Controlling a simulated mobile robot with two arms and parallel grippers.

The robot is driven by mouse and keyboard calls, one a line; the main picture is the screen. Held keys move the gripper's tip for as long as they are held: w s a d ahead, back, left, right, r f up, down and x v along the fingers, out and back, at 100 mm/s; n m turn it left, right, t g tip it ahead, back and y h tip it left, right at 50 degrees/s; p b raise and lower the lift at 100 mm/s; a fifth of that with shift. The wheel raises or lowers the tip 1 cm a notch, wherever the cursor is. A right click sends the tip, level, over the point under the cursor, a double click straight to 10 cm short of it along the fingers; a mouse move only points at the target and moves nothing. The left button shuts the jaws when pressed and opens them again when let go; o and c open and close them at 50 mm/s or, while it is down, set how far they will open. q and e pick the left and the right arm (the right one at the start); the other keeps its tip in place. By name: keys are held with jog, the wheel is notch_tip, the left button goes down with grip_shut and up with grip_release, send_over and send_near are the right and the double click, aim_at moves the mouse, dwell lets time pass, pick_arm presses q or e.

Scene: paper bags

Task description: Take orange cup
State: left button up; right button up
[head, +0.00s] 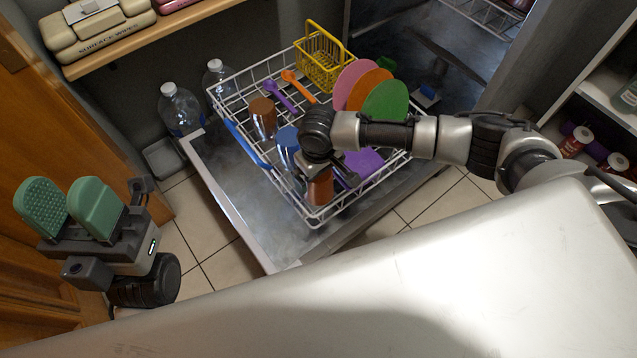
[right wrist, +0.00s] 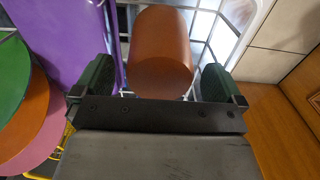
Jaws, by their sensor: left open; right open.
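An orange cup (head: 320,190) stands at the near corner of the white wire dish rack (head: 318,218), partly hidden under my right gripper in the head view. In the right wrist view the orange cup (right wrist: 162,45) lies between the two dark green fingers of my right gripper (right wrist: 157,72). The fingers are open, with a visible gap to the cup on each side. A second orange-brown cup (head: 262,118) stands further left in the rack. A blue cup (head: 287,145) stands between them. My left gripper (head: 68,203) is open and empty at the left, away from the rack.
The rack sits on the open dishwasher door (head: 228,185). Pink, orange and green plates (head: 386,101), a yellow basket (head: 322,58) and a purple item (head: 363,162) are in it. Plastic bottles (head: 180,108) stand left of the door. A wooden cabinet is at far left.

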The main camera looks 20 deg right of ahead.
jog(key=shift+f, duration=0.55)
jog(key=c, duration=0.9)
jog(key=shift+c, duration=0.2)
